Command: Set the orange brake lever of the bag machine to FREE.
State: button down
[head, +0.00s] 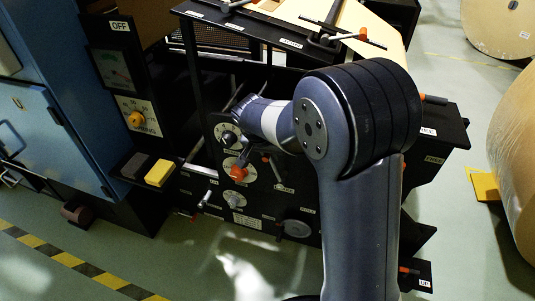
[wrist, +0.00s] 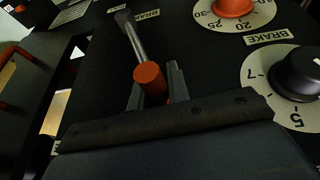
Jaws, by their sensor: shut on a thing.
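The brake lever is a metal rod with an orange tip (wrist: 150,78), lying on the black panel of the bag machine in the wrist view. Its far end sits at a dark pivot near a BRAKE label (wrist: 146,14). My gripper (wrist: 157,88) has one finger on each side of the orange tip and is shut on it. In the head view my arm covers part of the panel of the bag machine (head: 205,133), and I cannot make out the fingertips or the held lever there. No FREE marking is readable near the lever in the wrist view.
A dial with an orange knob (wrist: 232,6) and one with a black knob (wrist: 300,72) stand close right of the lever. A blue cabinet (head: 50,110) is at the left, a large paper roll (head: 515,160) at the right. A striped floor line (head: 75,262) crosses the front left.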

jog(key=c, duration=1.3)
grip_release()
jog(key=shift+c, duration=0.2)
jog(key=p+v, duration=0.2)
jog(key=v, duration=0.8)
jog(key=shift+s+a+r, duration=0.1)
jog(key=shift+s+r, duration=0.1)
jog(key=shift+r, duration=0.15)
jog(key=shift+c, duration=0.3)
